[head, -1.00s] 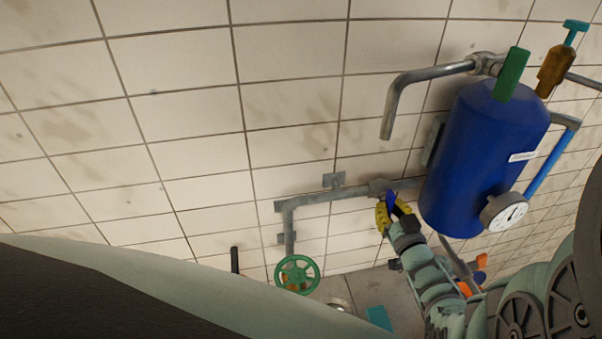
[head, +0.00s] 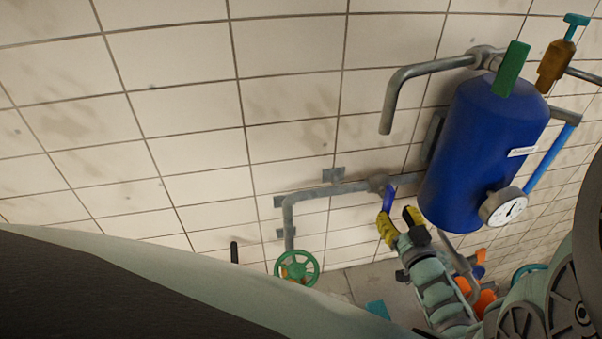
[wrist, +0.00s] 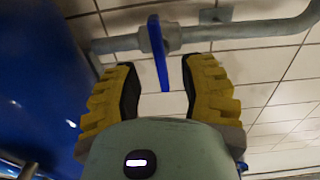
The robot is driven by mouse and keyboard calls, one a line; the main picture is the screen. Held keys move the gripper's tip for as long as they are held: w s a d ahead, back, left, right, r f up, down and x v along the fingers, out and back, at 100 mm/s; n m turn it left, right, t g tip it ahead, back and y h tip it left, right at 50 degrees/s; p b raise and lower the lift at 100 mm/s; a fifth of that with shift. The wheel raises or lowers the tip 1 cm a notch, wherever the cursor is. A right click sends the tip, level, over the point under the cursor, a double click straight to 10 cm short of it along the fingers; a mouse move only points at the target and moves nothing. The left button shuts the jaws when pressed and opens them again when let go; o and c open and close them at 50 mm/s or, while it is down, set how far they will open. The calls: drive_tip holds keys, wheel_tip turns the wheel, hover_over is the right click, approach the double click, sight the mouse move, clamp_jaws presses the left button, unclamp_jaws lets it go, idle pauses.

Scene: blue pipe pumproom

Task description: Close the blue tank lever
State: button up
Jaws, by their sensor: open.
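The blue tank (head: 482,150) hangs against the tiled wall on the right of the head view, and its side fills the left of the wrist view (wrist: 35,90). The blue lever (head: 390,199) sits on a valve in the grey pipe just left of the tank. In the wrist view the lever (wrist: 158,55) hangs across the pipe, pointing down between my fingers. My gripper (head: 400,217) is open, with yellow padded fingers. In the wrist view my gripper (wrist: 158,82) has one finger on each side of the lever, with visible gaps to both.
A grey pipe (head: 330,192) runs left from the valve and bends down near a green handwheel (head: 297,268). A round gauge (head: 503,207) sticks out low on the tank. A green lever (head: 510,68) and a brown valve piece (head: 555,65) are above.

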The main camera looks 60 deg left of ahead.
drive_tip(key=v, duration=0.7)
drive_tip(key=shift+d, duration=0.35)
drive_tip(key=shift+s+r, duration=0.1)
drive_tip(key=shift+s, duration=0.05)
